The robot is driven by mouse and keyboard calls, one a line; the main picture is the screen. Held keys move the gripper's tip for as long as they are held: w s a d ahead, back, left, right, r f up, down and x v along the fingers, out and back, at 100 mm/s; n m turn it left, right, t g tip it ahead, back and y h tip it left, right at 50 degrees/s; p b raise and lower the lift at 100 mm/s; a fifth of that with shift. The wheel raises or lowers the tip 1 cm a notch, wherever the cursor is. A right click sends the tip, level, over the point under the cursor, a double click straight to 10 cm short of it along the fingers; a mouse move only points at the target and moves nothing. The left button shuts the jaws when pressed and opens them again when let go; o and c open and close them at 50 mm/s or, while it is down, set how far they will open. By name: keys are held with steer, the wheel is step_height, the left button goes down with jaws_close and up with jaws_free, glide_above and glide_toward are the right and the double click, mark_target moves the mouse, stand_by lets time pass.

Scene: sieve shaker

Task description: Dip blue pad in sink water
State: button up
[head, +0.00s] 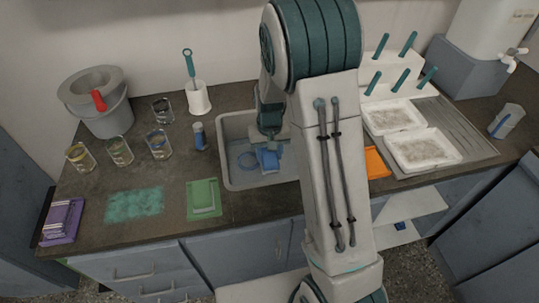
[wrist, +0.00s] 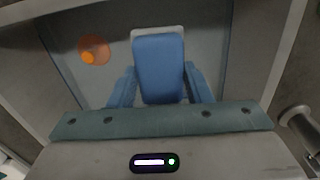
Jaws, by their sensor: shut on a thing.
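The blue pad (head: 268,160) is inside the grey sink (head: 222,150), below its rim. My gripper (head: 266,152) reaches down into the sink and is shut on the pad. In the wrist view the pad (wrist: 158,60) sits between the two blue fingers of my gripper (wrist: 161,85), with a pale layer at its far edge. Bluish water (head: 246,161) shows beside the pad. I cannot tell whether the pad touches the water. My arm hides the right part of the sink.
White trays (head: 422,149) stand at right. An orange round thing (wrist: 93,50) shows in the wrist view.

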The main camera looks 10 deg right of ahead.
step_height(320, 180, up, 8)
steer(key=p, duration=0.4)
steer(key=shift+f+p, duration=0.25)
steer(key=shift+p, duration=0.05)
